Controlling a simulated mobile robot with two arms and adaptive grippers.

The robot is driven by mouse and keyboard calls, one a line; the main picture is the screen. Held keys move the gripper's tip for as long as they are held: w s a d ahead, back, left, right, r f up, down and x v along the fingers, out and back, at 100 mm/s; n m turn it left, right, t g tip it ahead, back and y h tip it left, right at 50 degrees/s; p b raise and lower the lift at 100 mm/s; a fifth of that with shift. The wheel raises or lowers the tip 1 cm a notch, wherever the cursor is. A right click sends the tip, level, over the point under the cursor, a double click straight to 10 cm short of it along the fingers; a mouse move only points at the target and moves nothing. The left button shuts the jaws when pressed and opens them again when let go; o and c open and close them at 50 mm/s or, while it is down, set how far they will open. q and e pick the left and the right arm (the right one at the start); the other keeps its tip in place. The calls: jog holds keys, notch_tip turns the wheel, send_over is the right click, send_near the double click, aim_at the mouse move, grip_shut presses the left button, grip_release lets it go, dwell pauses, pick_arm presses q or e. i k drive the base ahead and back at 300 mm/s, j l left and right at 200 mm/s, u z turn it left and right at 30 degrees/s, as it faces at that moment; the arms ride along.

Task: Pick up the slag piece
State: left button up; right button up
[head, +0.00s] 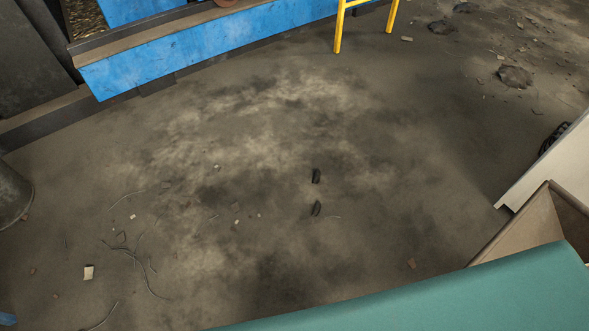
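Two small dark, rough pieces that look like slag lie on the dusty floor near the middle of the head view. The upper slag piece (316,175) and the lower slag piece (316,208) are a short gap apart. I cannot tell which one the task means. Neither gripper shows in the head view, and nothing is seen touching the two pieces.
A blue steel beam (190,49) and yellow rail legs (339,30) stand at the back. Dark rubble (515,76) lies at upper right. A brown open box (527,228) and pale panel (541,170) are at right. Wires and scraps (89,272) litter the left floor. Mid-floor is mostly clear.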

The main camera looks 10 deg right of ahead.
aim_at(318, 174)
jog(key=i+l+u, duration=0.3)
jog(key=i, duration=0.15)
jog(key=i+l+u, duration=0.25)
jog(key=i, duration=0.25)
